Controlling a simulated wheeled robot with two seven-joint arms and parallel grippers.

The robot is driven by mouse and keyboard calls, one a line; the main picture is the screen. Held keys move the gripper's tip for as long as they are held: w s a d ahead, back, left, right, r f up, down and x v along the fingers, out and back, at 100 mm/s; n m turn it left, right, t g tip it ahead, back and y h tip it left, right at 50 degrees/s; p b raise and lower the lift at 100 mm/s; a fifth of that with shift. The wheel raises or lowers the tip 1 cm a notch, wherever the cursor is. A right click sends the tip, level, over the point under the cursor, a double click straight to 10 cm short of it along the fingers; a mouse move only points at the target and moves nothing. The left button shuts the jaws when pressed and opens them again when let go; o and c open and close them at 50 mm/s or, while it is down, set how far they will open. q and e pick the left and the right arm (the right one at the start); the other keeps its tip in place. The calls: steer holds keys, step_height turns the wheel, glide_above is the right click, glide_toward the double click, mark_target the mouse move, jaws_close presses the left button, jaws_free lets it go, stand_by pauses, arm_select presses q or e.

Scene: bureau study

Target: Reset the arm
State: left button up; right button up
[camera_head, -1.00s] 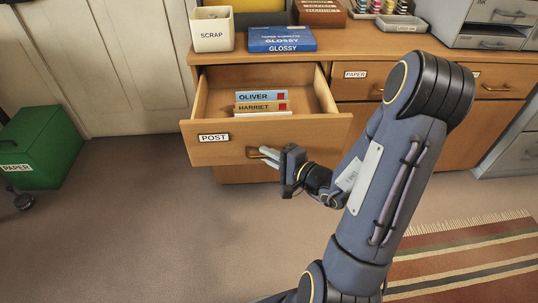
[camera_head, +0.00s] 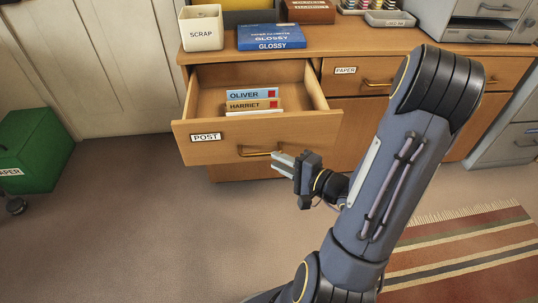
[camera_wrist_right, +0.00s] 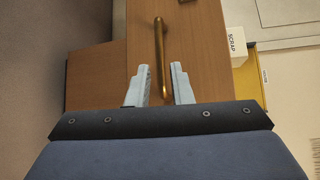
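My right gripper (camera_head: 283,162) is in front of the open POST drawer (camera_head: 190,150), just right of and below its brass handle (camera_head: 262,153). In the right wrist view its two pale fingers (camera_wrist_right: 160,85) are apart, with the handle (camera_wrist_right: 158,45) ahead of and between them in the picture. The gripper looks empty and clear of the handle. The drawer stands pulled out and holds cards marked OLIVER (camera_head: 245,94) and HARRIET (camera_head: 245,105). My left gripper is not in view.
The wooden cabinet top (camera_head: 340,40) carries a SCRAP bin (camera_head: 202,30), a blue GLOSSY box (camera_head: 271,37) and trays. A closed PAPER drawer (camera_head: 350,83) is right of the POST drawer. A green bin (camera_head: 35,150) stands at left. Open floor (camera_head: 150,230) lies in front.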

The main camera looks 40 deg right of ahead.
steer(key=shift+s+d+r, duration=0.1)
steer(key=shift+s+d, duration=0.05)
steer(key=shift+s, duration=0.45)
steer(key=s+a+r+n+g+y, duration=0.2)
steer(key=a+r+n+g+y, duration=0.35)
steer(key=a, duration=0.55)
steer(key=s+a+n+g, duration=0.7)
steer(key=s+n, duration=0.1)
steer(key=s, duration=0.1)
steer(key=d+r+t+h+p, duration=0.1)
steer(key=d+r+h+p, duration=0.1)
steer(key=r+p, duration=1.2)
steer(key=d+r+n+t+h+p, duration=0.1)
steer(key=d+r+h+p, duration=0.1)
steer(key=r+p, duration=1.3)
steer(key=shift+s+d+r+h+p, duration=0.25)
steer(key=shift+d+r+h+p, duration=0.05)
steer(key=shift+r+h, duration=0.55)
